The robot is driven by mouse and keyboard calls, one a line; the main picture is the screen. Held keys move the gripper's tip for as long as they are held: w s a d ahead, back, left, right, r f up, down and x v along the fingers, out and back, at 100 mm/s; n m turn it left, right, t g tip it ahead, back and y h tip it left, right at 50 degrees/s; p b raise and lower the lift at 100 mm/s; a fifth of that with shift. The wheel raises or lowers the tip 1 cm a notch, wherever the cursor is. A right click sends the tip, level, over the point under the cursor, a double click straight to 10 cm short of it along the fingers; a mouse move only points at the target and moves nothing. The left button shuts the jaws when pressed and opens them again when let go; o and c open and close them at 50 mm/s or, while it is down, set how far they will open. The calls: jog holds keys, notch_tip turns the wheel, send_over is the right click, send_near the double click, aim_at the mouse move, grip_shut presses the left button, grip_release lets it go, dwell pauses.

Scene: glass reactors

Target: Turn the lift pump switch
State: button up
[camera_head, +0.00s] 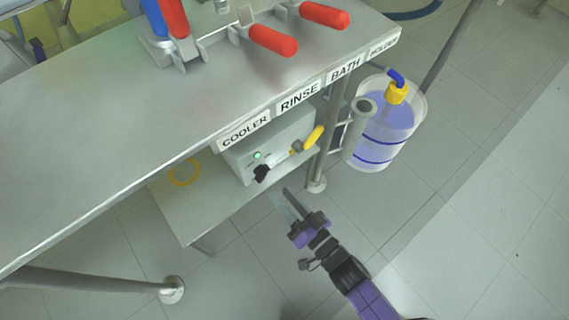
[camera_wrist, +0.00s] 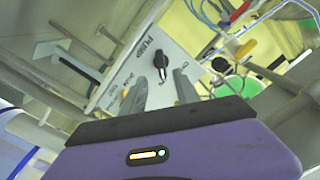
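The pump box (camera_head: 240,163) is a pale unit on the shelf under the bench, with a green lamp (camera_head: 257,155) and a black switch knob (camera_head: 262,173) on its front. In the wrist view its panel (camera_wrist: 185,55) carries the word PUMP, and the black knob (camera_wrist: 161,61) shows just beyond the fingertips. My gripper (camera_head: 287,198) is in front of the box, below and right of the knob in the head view. In the wrist view the fingers (camera_wrist: 170,80) are apart with an empty gap; I see no contact with the knob.
A yellow-handled valve (camera_head: 313,138) sticks out right of the knob. A bench leg (camera_head: 325,150) and a clear container of blue liquid (camera_head: 388,130) stand farther right. The labelled bench top (camera_head: 120,110) overhangs the box. The floor in front is clear.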

aim_at(266, 176)
jog(key=shift+m, duration=0.3)
jog(key=b+x, duration=0.2)
jog(key=x, duration=0.5)
jog(key=shift+w+a+r, duration=0.1)
jog(key=shift+w+a, duration=0.15)
jog(key=shift+w, duration=0.05)
jog(key=shift+c, duration=0.3)
grip_shut()
